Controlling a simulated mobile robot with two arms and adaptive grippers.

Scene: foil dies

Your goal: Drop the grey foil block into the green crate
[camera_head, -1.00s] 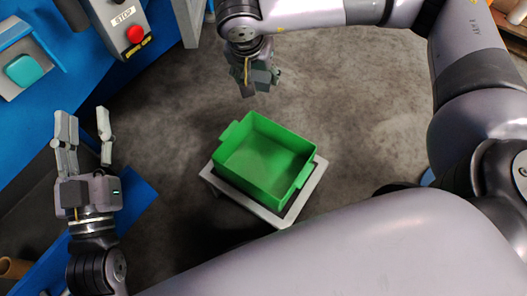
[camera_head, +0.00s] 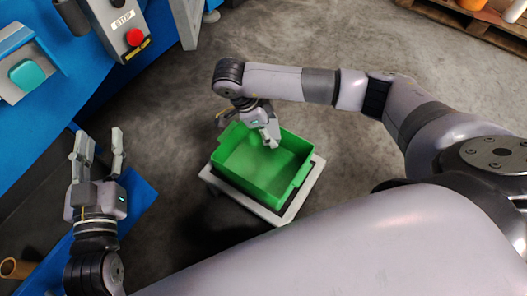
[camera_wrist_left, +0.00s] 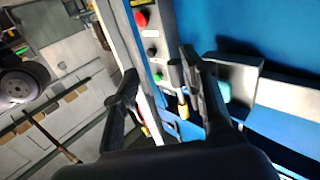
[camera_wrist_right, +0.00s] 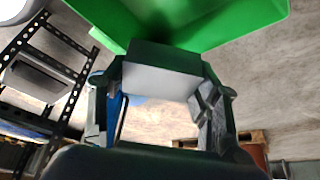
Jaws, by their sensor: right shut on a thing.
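The grey foil block (camera_wrist_right: 160,72) shows in the right wrist view, held between the fingers of my right gripper (camera_wrist_right: 160,85), which is shut on it. In the head view my right gripper (camera_head: 268,136) is over the far side of the green crate (camera_head: 252,192), and the block cannot be made out there. The crate also shows in the right wrist view (camera_wrist_right: 225,22), beyond the block. The visible part of its inside is empty. My left gripper (camera_head: 101,148) is open and empty at the left, well apart from the crate. Its spread fingers show in the left wrist view (camera_wrist_left: 160,85).
The crate sits on a low grey stand (camera_head: 290,212) on the concrete floor. A blue machine (camera_head: 40,105) with a control box and red stop button (camera_head: 135,36) fills the left. A wooden pallet (camera_head: 470,18) lies at the top right.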

